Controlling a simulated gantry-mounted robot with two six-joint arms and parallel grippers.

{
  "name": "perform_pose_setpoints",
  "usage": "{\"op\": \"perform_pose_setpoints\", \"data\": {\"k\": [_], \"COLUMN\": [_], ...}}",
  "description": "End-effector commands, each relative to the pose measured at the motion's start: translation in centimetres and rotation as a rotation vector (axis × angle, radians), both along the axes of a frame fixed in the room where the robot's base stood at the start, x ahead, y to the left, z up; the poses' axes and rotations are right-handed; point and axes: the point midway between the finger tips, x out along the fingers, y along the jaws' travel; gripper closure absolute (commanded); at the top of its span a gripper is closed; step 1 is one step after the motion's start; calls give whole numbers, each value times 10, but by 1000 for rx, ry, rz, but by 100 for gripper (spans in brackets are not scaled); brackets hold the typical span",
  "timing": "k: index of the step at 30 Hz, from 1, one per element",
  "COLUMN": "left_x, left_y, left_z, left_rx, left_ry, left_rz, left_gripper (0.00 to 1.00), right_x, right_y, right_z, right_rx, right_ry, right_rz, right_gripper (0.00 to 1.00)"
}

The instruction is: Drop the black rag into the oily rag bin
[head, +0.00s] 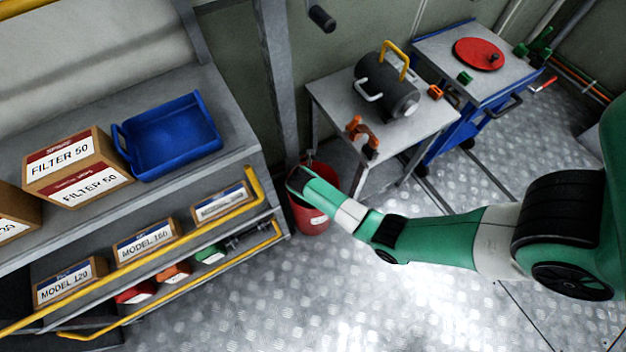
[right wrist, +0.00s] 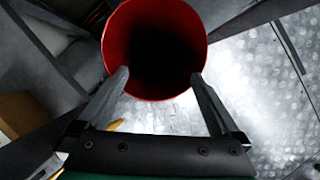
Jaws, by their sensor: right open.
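The red bin (head: 311,222) stands on the floor between the shelf unit and the grey table. In the right wrist view its round open mouth (right wrist: 118,42) faces the camera, and its inside is too dark to make out. My right gripper (head: 298,180) is over the bin. In the right wrist view my right gripper (right wrist: 159,77) is open, with its two fingers spread across the near part of the bin's mouth and nothing seen between them. I cannot make out the black rag in either view. My left gripper is not in view.
A shelf unit with a yellow rail (head: 262,200) stands close left of the bin, holding a blue tray (head: 180,135) and filter boxes (head: 75,168). A grey table (head: 335,97) with a dark cylinder (head: 385,85) stands to the right. The metal floor in front is clear.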

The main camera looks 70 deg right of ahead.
Motion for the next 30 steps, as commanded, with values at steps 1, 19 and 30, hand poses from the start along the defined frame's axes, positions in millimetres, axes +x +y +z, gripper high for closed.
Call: {"op": "perform_pose_setpoints", "data": {"k": [1, 19, 30], "left_x": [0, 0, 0], "left_y": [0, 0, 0], "left_z": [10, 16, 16], "left_rx": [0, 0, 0], "left_ry": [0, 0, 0], "left_rz": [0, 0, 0], "left_gripper": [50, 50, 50], "right_x": [0, -2, -2], "right_y": [4, 16, 16], "right_z": [15, 39, 39], "right_rx": [-1, 0, 0], "right_ry": [-2, 1, 0], "right_rz": [2, 0, 0], "right_gripper": [0, 0, 0]}}
